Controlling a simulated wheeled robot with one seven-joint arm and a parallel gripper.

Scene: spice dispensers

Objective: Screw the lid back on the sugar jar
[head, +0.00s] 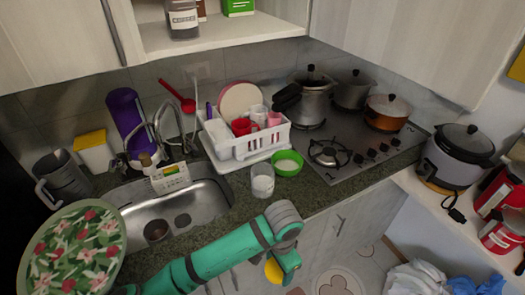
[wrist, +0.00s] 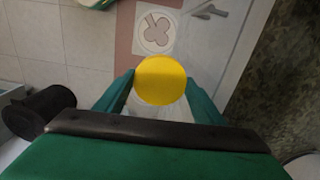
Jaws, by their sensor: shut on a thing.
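The yellow lid (wrist: 160,80) is a round disc held between the two green fingers of my gripper (wrist: 161,90) in the wrist view. In the head view the lid (head: 273,271) shows below the end of my green arm, in front of the counter's front edge. What the pale patch behind the lid is, I cannot tell. A clear jar with white contents (head: 262,184), likely the sugar jar, stands upright and without a lid on the counter, right of the sink. My gripper is in front of and below it, apart from it.
A green bowl with white contents (head: 287,163) stands just behind the jar. A white dish rack (head: 247,143) is behind it, the sink (head: 190,208) to the left, the stove (head: 350,150) to the right. A floral plate (head: 72,250) is at the front left.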

